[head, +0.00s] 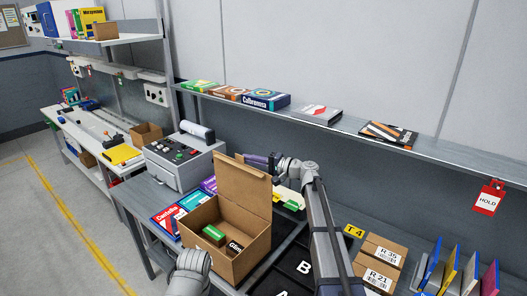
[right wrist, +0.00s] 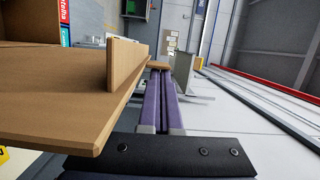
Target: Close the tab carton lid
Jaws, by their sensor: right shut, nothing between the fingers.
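The brown tab carton (head: 232,262) stands on the workbench with its lid (head: 243,182) raised upright along its back edge. A green box (head: 213,234) and a dark box marked "Glim" (head: 235,247) lie inside. My right gripper (head: 249,158) is shut and empty at the upper edge of the lid, on its back right side. In the right wrist view its purple fingers (right wrist: 161,98) lie together beside the lid panel (right wrist: 50,85) and its tab (right wrist: 125,64). I cannot tell if they touch. My left gripper is out of view; only part of that arm shows.
A grey control box (head: 180,163) stands behind and left of the carton. Flat boxes (head: 167,220) lie left of it. Black bins (head: 303,262), small brown cartons (head: 384,252) and upright binders (head: 450,268) are to the right. A shelf (head: 350,127) runs above.

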